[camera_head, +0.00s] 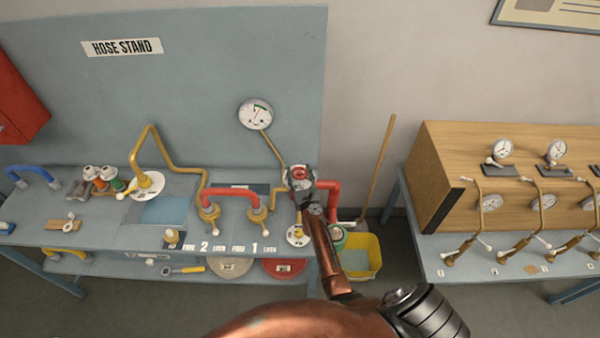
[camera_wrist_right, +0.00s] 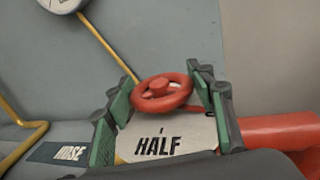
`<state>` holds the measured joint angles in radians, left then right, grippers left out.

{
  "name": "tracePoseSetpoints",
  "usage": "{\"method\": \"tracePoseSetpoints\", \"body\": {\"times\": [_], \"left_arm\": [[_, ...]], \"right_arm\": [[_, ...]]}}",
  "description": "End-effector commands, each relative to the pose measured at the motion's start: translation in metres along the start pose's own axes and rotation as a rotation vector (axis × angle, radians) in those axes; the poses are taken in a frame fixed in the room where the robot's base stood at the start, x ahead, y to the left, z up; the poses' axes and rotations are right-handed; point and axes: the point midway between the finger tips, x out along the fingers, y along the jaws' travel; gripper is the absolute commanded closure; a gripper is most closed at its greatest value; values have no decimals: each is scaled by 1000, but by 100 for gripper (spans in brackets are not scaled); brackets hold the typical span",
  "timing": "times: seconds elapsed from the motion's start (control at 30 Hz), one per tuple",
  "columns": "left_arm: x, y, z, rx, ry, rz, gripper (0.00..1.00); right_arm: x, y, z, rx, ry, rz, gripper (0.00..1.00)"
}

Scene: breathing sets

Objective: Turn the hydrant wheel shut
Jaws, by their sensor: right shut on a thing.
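The red hydrant wheel (camera_wrist_right: 176,99) sits between the green-padded fingers of my right gripper (camera_wrist_right: 163,92) in the right wrist view. The fingers flank its rim on both sides and are shut on it. A pale plate reading "HALF" (camera_wrist_right: 180,138) shows under the wheel. In the head view the wheel (camera_head: 299,172) is a small red ring at the right end of the hose stand, with my right gripper (camera_head: 300,180) over it. A red pipe (camera_head: 329,197) runs out to the right beside it. My left gripper is not in view.
A round gauge (camera_head: 256,113) stands on a yellow pipe behind the wheel. A red hose loop (camera_head: 231,193) and brass valves are to the left. A yellow bucket (camera_head: 361,257) and a broom handle (camera_head: 380,165) stand right of the stand, before a second bench (camera_head: 500,262).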

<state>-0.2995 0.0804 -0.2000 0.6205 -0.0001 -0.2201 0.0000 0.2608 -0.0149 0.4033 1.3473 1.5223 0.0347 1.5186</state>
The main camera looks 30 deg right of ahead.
Motion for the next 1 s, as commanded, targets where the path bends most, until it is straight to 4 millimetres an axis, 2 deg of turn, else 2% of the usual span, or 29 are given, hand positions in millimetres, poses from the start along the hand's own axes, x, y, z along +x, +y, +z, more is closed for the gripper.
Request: {"method": "tracePoseSetpoints", "body": {"times": [0.27, 0.47, 0.67, 1.0], "left_arm": [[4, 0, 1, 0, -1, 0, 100], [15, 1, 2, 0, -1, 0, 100], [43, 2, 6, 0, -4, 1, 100], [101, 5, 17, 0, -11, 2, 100]], "right_arm": [[0, -1, 0, 2, 0, -94, 74], [1, 0, -2, 4, -1, -203, 74], [1, -1, -5, 6, -2, -365, 74], [0, -3, -7, 2, -1, -605, 74]]}}
